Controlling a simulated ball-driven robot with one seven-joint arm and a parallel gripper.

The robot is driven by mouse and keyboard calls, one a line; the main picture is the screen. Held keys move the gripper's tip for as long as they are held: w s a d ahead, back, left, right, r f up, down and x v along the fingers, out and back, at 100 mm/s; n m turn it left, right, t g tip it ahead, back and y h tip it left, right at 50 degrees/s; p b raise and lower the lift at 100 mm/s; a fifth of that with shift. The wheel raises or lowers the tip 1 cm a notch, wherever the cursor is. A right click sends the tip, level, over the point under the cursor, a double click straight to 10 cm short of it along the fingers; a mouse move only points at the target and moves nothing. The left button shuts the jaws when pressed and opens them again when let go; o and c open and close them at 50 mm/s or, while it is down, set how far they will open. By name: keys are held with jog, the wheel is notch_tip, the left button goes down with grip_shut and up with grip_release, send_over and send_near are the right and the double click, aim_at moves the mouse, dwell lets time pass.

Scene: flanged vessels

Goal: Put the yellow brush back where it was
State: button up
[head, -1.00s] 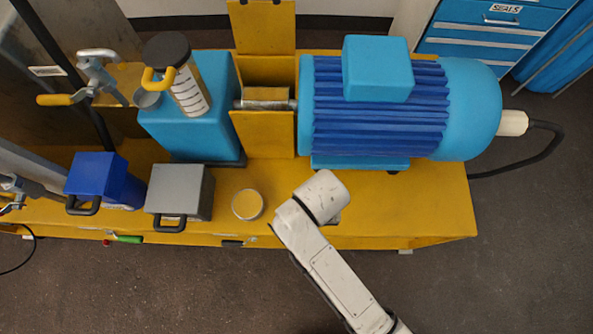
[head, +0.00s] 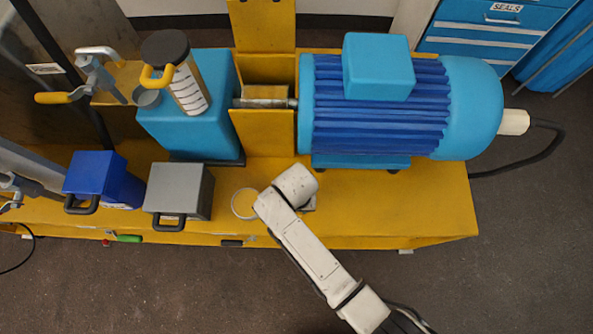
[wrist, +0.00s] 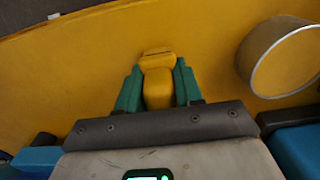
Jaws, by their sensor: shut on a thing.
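My gripper (wrist: 158,88) is shut on the yellow brush (wrist: 158,86), whose yellow body shows between the two green fingers in the wrist view. The brush's far end is hard to tell from the yellow surface behind it. In the head view my white arm reaches over the front of the yellow bench (head: 400,205), and its own wrist hides most of the gripper and the brush. A round, pale-rimmed container (head: 235,204) stands just left of my wrist, and it also shows at the right of the wrist view (wrist: 252,58), apart from the fingers.
A grey box with a black handle (head: 180,188) and a blue box (head: 95,173) stand left on the bench. A large blue motor (head: 380,115) and a light-blue block with a clear cylinder (head: 190,90) stand behind. The bench right of my wrist is bare.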

jog(key=shift+f, duration=0.1)
jog(key=o, duration=1)
jog(key=shift+o, duration=0.2)
notch_tip(320, 180, up, 12)
jog(key=shift+r+p, duration=0.15)
jog(key=shift+p, duration=0.15)
